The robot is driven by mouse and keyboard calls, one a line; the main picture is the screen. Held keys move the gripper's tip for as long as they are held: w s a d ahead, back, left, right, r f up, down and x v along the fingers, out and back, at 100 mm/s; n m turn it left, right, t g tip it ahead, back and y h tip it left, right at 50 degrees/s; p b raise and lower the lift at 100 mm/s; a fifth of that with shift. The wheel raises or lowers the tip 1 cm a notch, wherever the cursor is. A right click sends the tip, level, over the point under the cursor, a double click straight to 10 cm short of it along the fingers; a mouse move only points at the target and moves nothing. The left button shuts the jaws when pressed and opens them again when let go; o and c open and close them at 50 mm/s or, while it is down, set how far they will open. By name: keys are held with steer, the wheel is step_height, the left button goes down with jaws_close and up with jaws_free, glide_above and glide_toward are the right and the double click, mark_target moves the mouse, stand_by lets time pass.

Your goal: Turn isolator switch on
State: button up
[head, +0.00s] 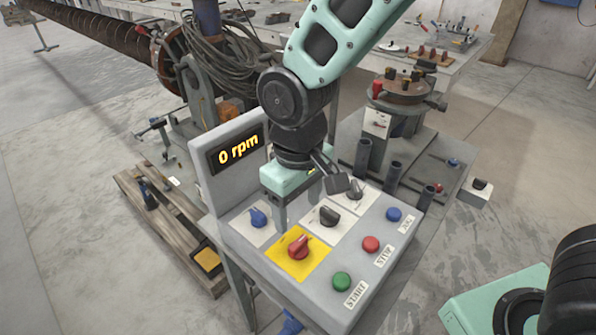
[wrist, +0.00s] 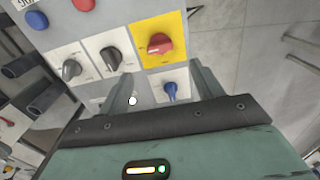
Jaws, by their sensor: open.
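The control panel (head: 250,238) is a light grey sloped box. The isolator switch appears to be the red rotary knob (head: 299,247) on a yellow plate (head: 283,264); it also shows in the wrist view (wrist: 159,45). My gripper (head: 296,205) is open and empty above the back part of the panel, behind the red knob. In the wrist view, my gripper's two fingers (wrist: 163,83) stand apart, with the yellow plate beyond their tips. A blue knob (wrist: 171,91) appears between the fingers. I cannot read a label on the yellow plate.
Two black-and-grey knobs (head: 328,215) sit on white plates near my gripper. Green (head: 342,281), red (head: 371,244) and blue (head: 393,214) buttons line the panel's right side. A display (head: 236,147) reading 0 rpm rises at the back left. A wooden pallet (head: 160,222) lies on the floor to the left.

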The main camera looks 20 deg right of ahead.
step_height(320, 180, up, 8)
steer(key=shift+f, duration=0.2)
steer(key=shift+s, duration=0.1)
stand_by(0.3)
